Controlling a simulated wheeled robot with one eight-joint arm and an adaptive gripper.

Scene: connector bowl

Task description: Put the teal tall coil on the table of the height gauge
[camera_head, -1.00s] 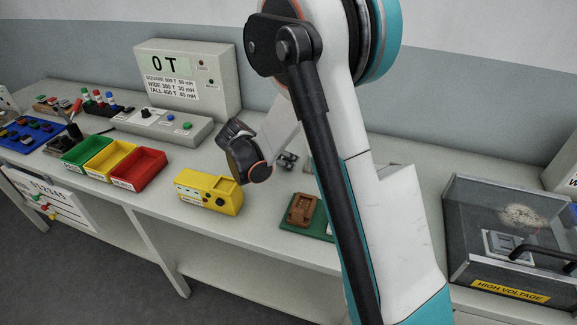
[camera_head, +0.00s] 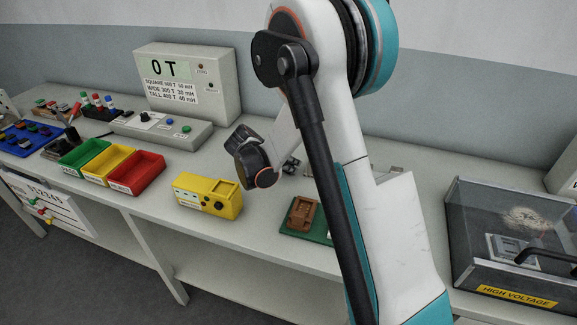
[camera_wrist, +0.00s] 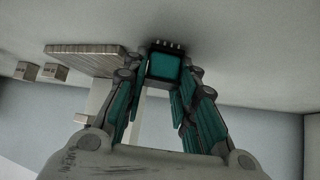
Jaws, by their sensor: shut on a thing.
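In the wrist view, my gripper (camera_wrist: 165,88) is shut on the teal tall coil (camera_wrist: 166,66). The coil is a teal block in a dark frame with a row of small pins along its far edge. Beside it on the left is a flat grey-brown slab (camera_wrist: 84,52) with a ridged edge. It may be the height gauge's table, but I cannot tell for sure. I cannot tell whether the coil touches it. In the head view, my own arm hides the gripper and coil, and I cannot make out the height gauge.
Two small blocks (camera_wrist: 54,72) lie left in the wrist view. In the head view, the bench holds a yellow box (camera_head: 207,195), a red tray (camera_head: 136,174), a green board with a brown fixture (camera_head: 302,213) and a clear high-voltage box (camera_head: 515,245). Bare bench lies between the yellow box and green board.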

